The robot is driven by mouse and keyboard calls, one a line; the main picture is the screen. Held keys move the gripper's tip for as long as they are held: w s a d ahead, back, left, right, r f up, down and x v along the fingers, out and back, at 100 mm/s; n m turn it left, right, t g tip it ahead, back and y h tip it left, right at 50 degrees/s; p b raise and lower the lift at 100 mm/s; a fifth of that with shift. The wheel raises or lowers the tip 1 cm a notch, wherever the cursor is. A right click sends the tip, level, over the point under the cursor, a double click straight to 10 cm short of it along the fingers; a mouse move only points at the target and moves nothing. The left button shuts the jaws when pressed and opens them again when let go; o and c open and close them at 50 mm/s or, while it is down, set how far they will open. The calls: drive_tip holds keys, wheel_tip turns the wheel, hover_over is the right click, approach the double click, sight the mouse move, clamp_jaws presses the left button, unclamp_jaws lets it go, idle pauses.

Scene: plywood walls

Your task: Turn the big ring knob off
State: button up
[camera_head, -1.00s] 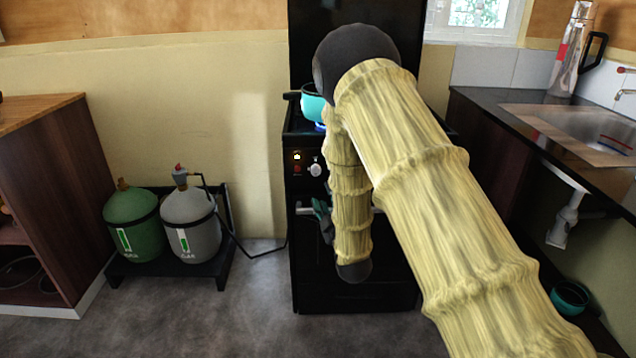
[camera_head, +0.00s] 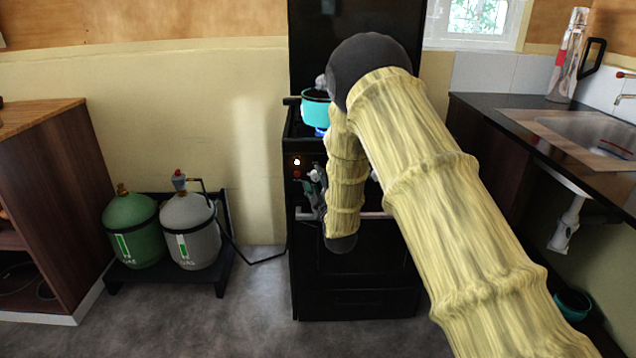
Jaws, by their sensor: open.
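The black stove (camera_head: 345,285) stands at the centre against the wall. A pale knob (camera_head: 316,173) shows on its front panel, left of my arm; I cannot tell if it is the big ring knob. Any knobs farther right are hidden behind my arm. My gripper (camera_head: 317,184) is small and dark in this view, at the front panel by the pale knob. It is open and holds nothing visible. Whether its fingers touch the knob or surround it is unclear. A turquoise pot (camera_head: 315,110) sits on the stove top, with a blue flame glow (camera_head: 320,132) below it.
A lit indicator (camera_head: 297,161) is left of the knob. The oven handle (camera_head: 370,215) runs across below. Green (camera_head: 131,228) and grey (camera_head: 189,230) gas bottles stand on a low rack at left. The counter with the sink (camera_head: 590,130) is at right. Floor between rack and stove is mostly clear.

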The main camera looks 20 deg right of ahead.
drive_tip(key=c, duration=1)
drive_tip(key=shift+c, duration=0.2)
